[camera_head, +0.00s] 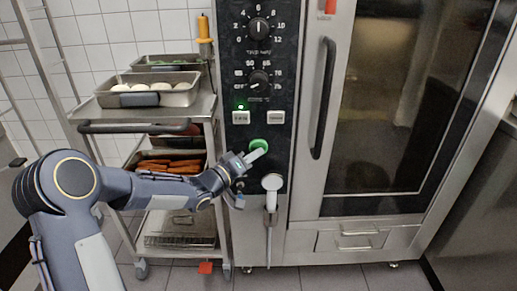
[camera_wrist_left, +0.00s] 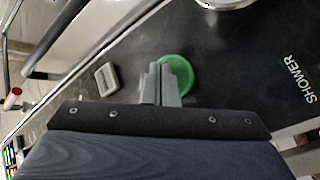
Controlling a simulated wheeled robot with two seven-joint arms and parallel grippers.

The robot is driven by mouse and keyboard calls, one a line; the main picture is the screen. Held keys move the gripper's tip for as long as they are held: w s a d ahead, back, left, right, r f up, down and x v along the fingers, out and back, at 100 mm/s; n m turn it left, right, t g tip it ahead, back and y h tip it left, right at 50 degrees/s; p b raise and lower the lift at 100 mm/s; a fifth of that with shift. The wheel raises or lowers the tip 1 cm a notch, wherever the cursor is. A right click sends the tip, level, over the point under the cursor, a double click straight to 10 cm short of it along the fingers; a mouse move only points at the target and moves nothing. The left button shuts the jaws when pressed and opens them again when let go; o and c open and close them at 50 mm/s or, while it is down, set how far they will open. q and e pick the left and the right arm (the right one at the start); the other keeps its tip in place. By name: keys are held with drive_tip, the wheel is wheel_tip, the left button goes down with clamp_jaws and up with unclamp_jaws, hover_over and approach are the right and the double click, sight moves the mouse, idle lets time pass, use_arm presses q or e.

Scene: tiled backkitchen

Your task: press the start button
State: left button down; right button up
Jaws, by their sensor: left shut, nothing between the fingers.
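The green round start button (camera_head: 259,144) is on the black control panel of the oven, below two knobs and two small rectangular switches. My left gripper (camera_head: 256,155) is shut and empty, with its fingertips at the button's lower edge in the head view. In the left wrist view the shut fingers (camera_wrist_left: 160,82) overlap the left part of the green button (camera_wrist_left: 179,75), which shows beside and behind them. I cannot tell whether the fingertips touch it. My right gripper is in neither view.
The oven's large glass door (camera_head: 400,100) has a long vertical handle (camera_head: 323,98) right of the panel. A hand shower (camera_head: 271,185) hangs just below the button. A steel trolley (camera_head: 200,107) with food trays stands at the left.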

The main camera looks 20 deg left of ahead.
use_arm(q)
drive_tip(key=shift+w+a, duration=0.1)
drive_tip(key=shift+w, duration=0.3)
idle(0.3)
drive_tip(key=shift+s, duration=0.1)
drive_tip(key=shift+s+d, duration=0.2)
drive_tip(key=shift+s, duration=0.5)
drive_tip(key=shift+s+d+b, duration=0.2)
drive_tip(key=shift+s+d, duration=0.05)
drive_tip(key=shift+s, duration=0.55)
drive_tip(key=shift+s+d+b, duration=0.15)
drive_tip(key=shift+s+d, duration=0.05)
drive_tip(key=shift+s, duration=0.6)
drive_tip(key=shift+s+d+b, duration=0.2)
drive_tip(key=shift+s+d, duration=0.05)
drive_tip(key=shift+s, duration=0.55)
